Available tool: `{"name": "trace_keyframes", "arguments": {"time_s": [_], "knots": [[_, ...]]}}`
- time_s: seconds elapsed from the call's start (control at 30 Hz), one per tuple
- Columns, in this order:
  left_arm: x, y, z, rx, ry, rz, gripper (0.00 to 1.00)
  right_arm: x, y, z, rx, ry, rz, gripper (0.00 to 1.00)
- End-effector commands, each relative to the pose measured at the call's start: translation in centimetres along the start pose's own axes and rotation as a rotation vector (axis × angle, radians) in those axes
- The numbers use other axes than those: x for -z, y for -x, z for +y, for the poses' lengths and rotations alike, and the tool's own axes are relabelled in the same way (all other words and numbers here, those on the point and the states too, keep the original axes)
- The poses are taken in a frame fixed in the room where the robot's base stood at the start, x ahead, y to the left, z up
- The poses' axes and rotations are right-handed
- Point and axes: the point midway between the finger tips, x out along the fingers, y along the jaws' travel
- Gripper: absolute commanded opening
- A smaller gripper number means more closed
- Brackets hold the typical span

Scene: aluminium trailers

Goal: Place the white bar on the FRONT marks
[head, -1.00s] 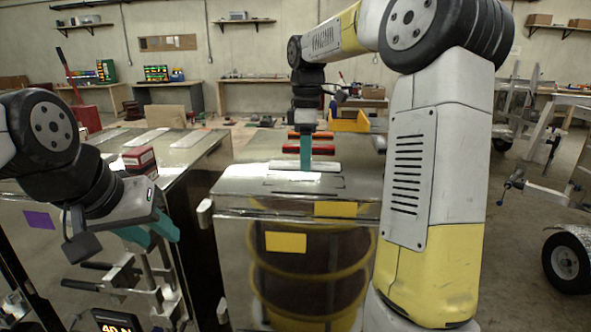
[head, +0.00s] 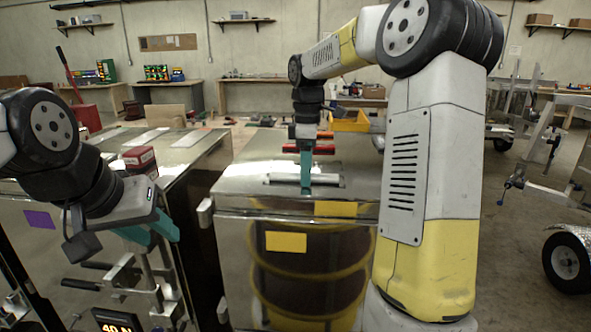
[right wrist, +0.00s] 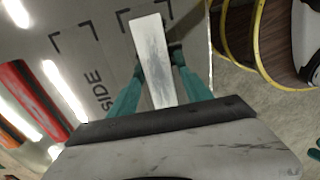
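The white bar (head: 285,178) lies crosswise over the top of the middle metal cabinet (head: 235,183), near its front. In the right wrist view the bar (right wrist: 155,55) runs between the teal fingers of my right gripper (right wrist: 157,68), which press its two long sides. In the head view my right gripper (head: 306,186) points straight down at the bar's middle. I cannot tell whether the bar touches the top. Black corner marks (right wrist: 90,30) and the word SIDE (right wrist: 96,90) show beside the bar; the FRONT lettering is not readable.
A left cabinet (head: 200,150) carries a red box (head: 139,158) and pale strips. A dark gap separates the two cabinets. A trailer wheel (head: 567,262) stands at right.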

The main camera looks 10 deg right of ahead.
Motion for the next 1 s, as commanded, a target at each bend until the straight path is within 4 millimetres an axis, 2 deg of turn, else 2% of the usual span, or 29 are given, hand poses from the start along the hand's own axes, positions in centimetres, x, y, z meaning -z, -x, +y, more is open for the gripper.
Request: {"name": "trace_keyframes", "arguments": {"time_s": [0.23,0.37,0.8,1.0], "knots": [[0.0,0.0,0.0,0.000,0.000,0.000,0.36,0.0,0.2,0.0,-0.001,0.000,0.000,0.57],[0.0,0.0,0.0,0.000,0.000,0.000,0.36,0.0,1.4,0.1,-0.003,0.000,0.001,0.57],[0.0,0.0,0.0,0.000,0.000,0.000,0.36,0.1,10.2,0.1,-0.004,0.001,0.002,0.57],[0.0,0.0,0.0,0.000,0.000,0.000,0.36,0.0,12.1,-0.1,-0.003,-0.003,0.000,0.57]]}}
